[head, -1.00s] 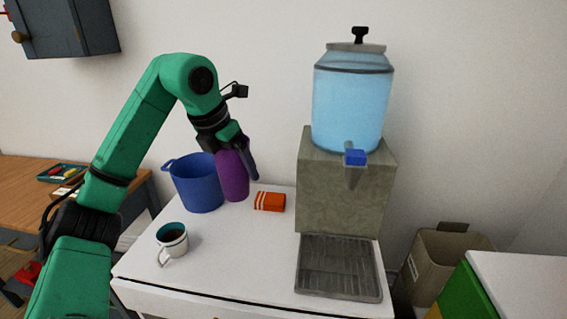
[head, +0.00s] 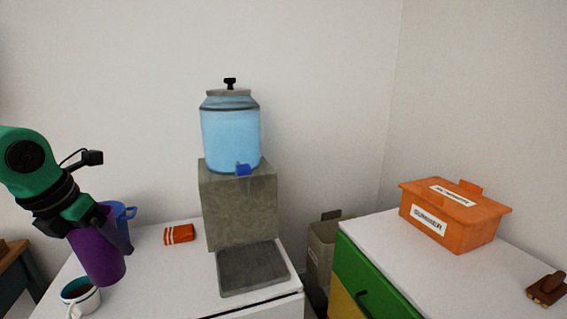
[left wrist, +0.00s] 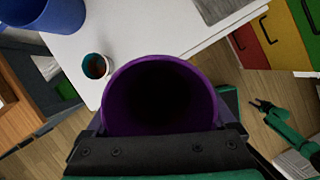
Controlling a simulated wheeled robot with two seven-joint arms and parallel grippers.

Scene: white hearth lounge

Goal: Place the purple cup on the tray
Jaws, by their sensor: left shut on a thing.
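My left gripper (head: 102,243) is shut on the purple cup (head: 94,258) and holds it, slightly tilted, in front of the blue bucket. In the left wrist view I look into the open mouth of the purple cup (left wrist: 118,92), with the white cabinet top and floor beyond it. The grey ribbed tray (head: 252,270) lies in front of the water dispenser (head: 240,210), to the right of the cup, with nothing on it. My right gripper (left wrist: 264,105) shows small at the right of the left wrist view; its jaw state is unclear.
A mug (head: 80,293) with dark contents stands on the white cabinet top (head: 178,275), near the held cup. The blue bucket (head: 123,215) and an orange packet (head: 179,234) are behind. An orange box (head: 455,218) sits on another cabinet at right.

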